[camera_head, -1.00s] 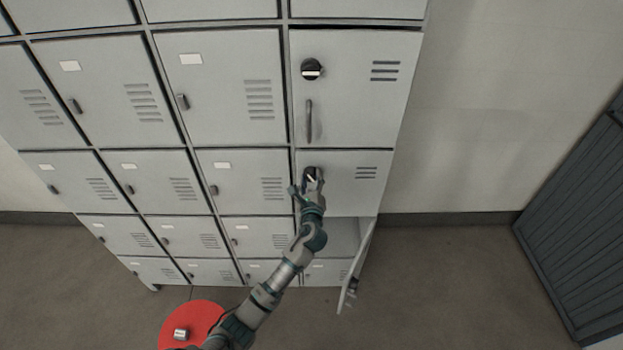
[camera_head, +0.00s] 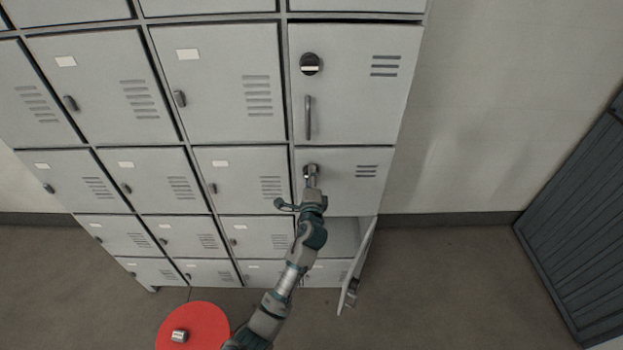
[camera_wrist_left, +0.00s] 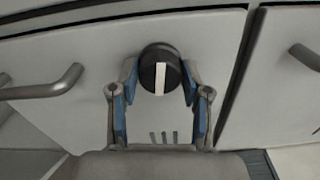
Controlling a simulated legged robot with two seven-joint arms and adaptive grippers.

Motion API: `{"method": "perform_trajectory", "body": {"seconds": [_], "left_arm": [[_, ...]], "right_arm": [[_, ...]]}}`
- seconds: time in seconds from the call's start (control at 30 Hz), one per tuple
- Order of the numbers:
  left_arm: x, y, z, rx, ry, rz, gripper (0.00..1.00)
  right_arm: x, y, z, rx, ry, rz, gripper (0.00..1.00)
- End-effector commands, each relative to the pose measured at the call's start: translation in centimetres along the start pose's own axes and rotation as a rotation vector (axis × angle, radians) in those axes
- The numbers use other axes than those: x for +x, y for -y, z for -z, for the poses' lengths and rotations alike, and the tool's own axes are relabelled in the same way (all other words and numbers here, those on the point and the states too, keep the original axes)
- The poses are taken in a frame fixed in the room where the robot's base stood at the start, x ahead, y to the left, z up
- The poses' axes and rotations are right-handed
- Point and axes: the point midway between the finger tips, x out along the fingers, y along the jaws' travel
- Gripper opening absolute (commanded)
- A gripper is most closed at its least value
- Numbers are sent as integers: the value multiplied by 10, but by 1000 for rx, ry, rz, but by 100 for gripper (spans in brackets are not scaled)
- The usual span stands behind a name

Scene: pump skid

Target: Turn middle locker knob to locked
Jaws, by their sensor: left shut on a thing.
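The middle locker door (camera_head: 345,196) is in the right column, under a larger upper door. Its round black knob (camera_wrist_left: 160,70) has a white bar. In the wrist view the bar runs parallel to the door's vent slots (camera_wrist_left: 163,137). My left gripper (camera_wrist_left: 159,78) has one finger on each side of the knob and is shut on it. In the head view the gripper (camera_head: 311,178) covers much of the knob. The door's bar handle (camera_wrist_left: 45,85) shows at left in the wrist view. My right gripper is not in view.
The upper door (camera_head: 355,100) has its own knob (camera_head: 310,64) and bar handle (camera_head: 308,118). Below, a small locker door (camera_head: 357,268) hangs open toward me, right of my arm. A red round surface (camera_head: 195,330) stands at lower left. A dark slatted panel (camera_head: 575,220) is at right.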

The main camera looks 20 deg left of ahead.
Motion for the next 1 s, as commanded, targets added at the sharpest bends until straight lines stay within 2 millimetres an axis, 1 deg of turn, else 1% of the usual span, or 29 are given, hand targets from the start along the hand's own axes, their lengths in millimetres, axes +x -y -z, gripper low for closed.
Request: {"method": "perform_trajectory", "body": {"seconds": [0.03, 0.3, 0.87, 0.9, 0.97, 1.0], "left_arm": [[0, -4, 0, -25, 1, -7, 12], [0, -4, 0, -128, 1, -8, 12], [0, -6, 0, -157, 1, -11, 12], [0, -6, 0, -157, 1, -11, 52], [0, -6, 0, -157, 1, -11, 67], [0, -5, 0, -156, 1, -11, 73]], "right_arm": [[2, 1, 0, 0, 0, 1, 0], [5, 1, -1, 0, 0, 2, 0], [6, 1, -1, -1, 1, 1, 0], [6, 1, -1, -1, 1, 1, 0], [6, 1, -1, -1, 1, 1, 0], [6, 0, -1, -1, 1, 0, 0]]}}
